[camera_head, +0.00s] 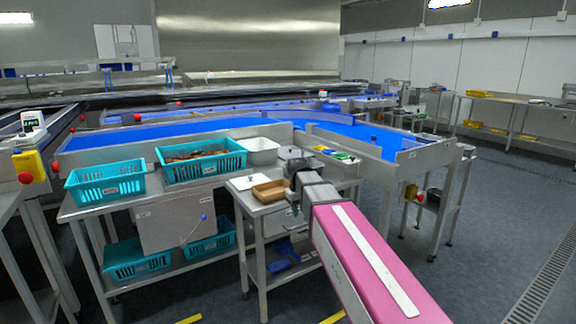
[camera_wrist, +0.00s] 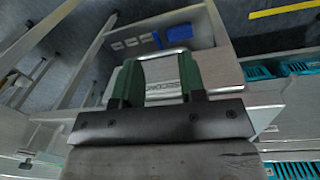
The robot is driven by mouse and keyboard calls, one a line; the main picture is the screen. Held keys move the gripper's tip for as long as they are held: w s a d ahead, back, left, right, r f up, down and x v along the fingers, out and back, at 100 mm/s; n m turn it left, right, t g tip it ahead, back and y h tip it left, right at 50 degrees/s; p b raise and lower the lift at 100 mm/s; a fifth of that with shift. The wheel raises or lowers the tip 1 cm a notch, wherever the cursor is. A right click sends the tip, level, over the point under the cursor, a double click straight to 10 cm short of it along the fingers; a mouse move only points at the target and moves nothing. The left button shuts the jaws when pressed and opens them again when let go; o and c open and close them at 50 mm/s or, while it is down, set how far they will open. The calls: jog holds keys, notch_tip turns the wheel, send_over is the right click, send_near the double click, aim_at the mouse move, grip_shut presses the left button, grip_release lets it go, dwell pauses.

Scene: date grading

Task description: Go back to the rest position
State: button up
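My gripper (camera_wrist: 158,82) shows in the wrist view with its two green fingers set well apart. In the head view my arm, with a pink cover, reaches from the lower right to a small steel table (camera_head: 262,208). There my gripper (camera_head: 294,208) points down near the table's right side, its fingertips mostly hidden. A brown tray (camera_head: 271,191) lies on this table just left of it.
Teal crates (camera_head: 106,186) stand on the steel bench at left, one holding brown dates (camera_head: 195,153). A white bin (camera_head: 258,150) stands behind the small table. A blue conveyor (camera_head: 200,123) curves behind and right. A blue item lies on the lower shelf.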

jog(key=s+d+f+m, duration=0.2)
jog(key=s+d+f, duration=0.5)
jog(key=f, duration=0.3)
jog(key=s+d+f+m, duration=0.2)
jog(key=s+d+f, duration=0.5)
jog(key=s+f, duration=0.2)
jog(key=shift+s+f+m+y, duration=0.2)
jog(key=shift+f+m+y, duration=0.2)
jog(key=shift+f, duration=0.5)
